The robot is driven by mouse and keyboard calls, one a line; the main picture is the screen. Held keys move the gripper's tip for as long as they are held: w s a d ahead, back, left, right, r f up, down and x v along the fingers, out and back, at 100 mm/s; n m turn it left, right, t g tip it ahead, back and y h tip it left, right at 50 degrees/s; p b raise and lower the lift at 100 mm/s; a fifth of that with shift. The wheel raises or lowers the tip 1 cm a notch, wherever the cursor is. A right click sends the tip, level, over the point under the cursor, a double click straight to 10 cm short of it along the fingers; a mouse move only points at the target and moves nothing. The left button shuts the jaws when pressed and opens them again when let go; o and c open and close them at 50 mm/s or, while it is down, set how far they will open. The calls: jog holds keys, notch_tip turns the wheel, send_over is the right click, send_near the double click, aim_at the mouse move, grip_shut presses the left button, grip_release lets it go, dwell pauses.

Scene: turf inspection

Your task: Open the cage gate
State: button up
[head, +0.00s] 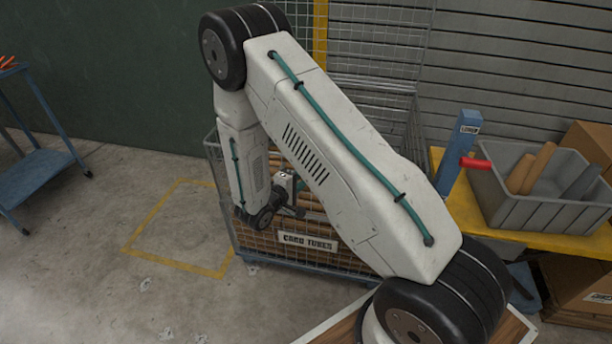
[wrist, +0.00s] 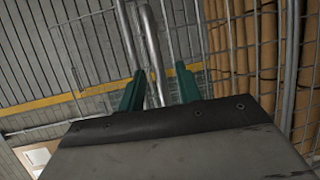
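The wire cage (head: 372,100) stands behind my arm in the head view, with a label plate (head: 307,242) on its front and brown tubes inside. In the wrist view, brown tubes (wrist: 265,60) show behind wire mesh (wrist: 240,50) at right. My gripper (wrist: 160,88) has two green fingers spread apart. A bent grey metal bar (wrist: 153,50), like a loop handle, runs down between the fingertips. I cannot tell whether the fingers touch it. My arm hides much of the cage and gate in the head view, and the fingertips are not clear there.
A yellow table (head: 570,242) at right holds a grey bin (head: 535,210) and a blue post (head: 458,150) with a red handle (head: 476,163). A blue cart (head: 40,170) stands at left. The floor inside the yellow outline (head: 175,264) is clear.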

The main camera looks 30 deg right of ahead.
jog(key=shift+x, duration=1.2)
grip_shut()
jog(key=shift+s+a+f, duration=0.1)
